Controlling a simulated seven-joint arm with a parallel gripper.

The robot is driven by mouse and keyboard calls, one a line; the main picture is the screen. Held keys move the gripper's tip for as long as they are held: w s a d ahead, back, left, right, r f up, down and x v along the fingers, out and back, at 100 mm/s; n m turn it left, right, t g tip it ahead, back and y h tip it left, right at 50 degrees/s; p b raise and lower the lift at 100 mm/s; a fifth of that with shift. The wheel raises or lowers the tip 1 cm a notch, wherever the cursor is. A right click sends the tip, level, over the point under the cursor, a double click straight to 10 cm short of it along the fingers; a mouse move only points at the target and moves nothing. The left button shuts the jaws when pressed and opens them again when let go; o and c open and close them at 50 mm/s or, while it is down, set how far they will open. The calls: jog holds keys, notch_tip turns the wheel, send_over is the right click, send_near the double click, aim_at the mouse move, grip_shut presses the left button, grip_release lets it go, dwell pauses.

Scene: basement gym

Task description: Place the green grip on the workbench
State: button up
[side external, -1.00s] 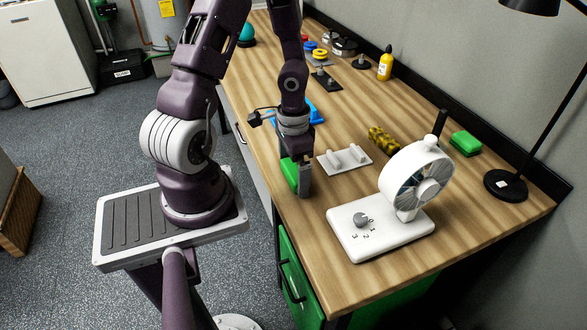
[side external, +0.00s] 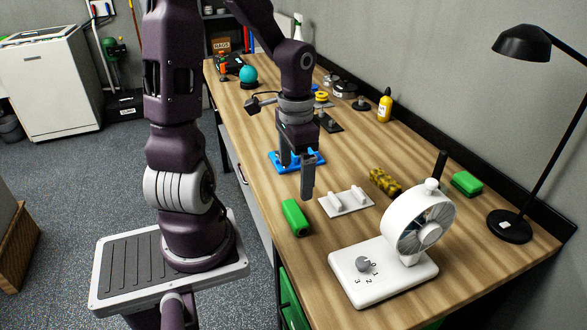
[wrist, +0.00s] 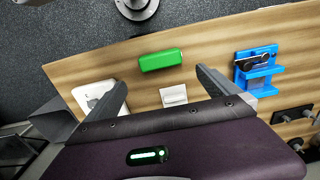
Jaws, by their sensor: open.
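The green grip (side external: 295,217) lies on the wooden workbench (side external: 262,183) near its front edge, left of a white plate with pegs. My gripper (side external: 296,180) is raised above the bench, behind the grip in the side view, open and empty. In the wrist view the green grip (wrist: 160,60) lies on the bench beyond my open fingers (wrist: 158,85), apart from them.
A white peg plate (side external: 346,202), a white fan (side external: 418,222) on its base and a yellow-black grip (side external: 384,182) stand nearby. A blue holder (side external: 283,163) is behind my gripper. A green block (side external: 466,184) and black lamp (side external: 509,226) are at the right.

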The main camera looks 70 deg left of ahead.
jog(key=s+d+r+t, duration=0.2)
jog(key=s+d+r, duration=0.1)
jog(key=d+r, duration=0.4)
jog(key=s+d+r+t, duration=0.3)
jog(key=s+d+r, duration=0.1)
jog(key=d+r, duration=0.3)
jog(key=shift+s+t, duration=0.15)
jog(key=shift+t, duration=0.15)
